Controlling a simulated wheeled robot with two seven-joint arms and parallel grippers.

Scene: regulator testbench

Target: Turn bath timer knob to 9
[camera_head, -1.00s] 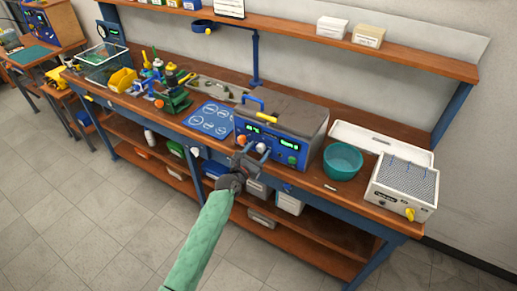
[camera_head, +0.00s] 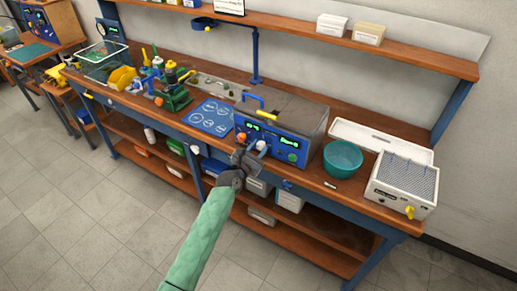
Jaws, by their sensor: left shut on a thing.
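The bath is a grey-topped box with a blue front panel (camera_head: 272,143) on the bench, with green-lit displays. An orange knob (camera_head: 241,137) is on the panel's left, a pale knob (camera_head: 261,145) is near the middle, and a green knob (camera_head: 292,157) is to the right. My left gripper (camera_head: 256,151) is at the panel's lower left, shut on the pale knob, apparently the timer knob. The fingers partly cover the knob, and its pointer and scale are too small to read. My right gripper is not in view.
A teal bowl (camera_head: 342,158) and a white box with a yellow knob (camera_head: 402,186) stand to the right. A blue mat (camera_head: 209,116) lies left of the bath. The bench's front edge (camera_head: 330,191) runs just below the panel. The floor in front is clear.

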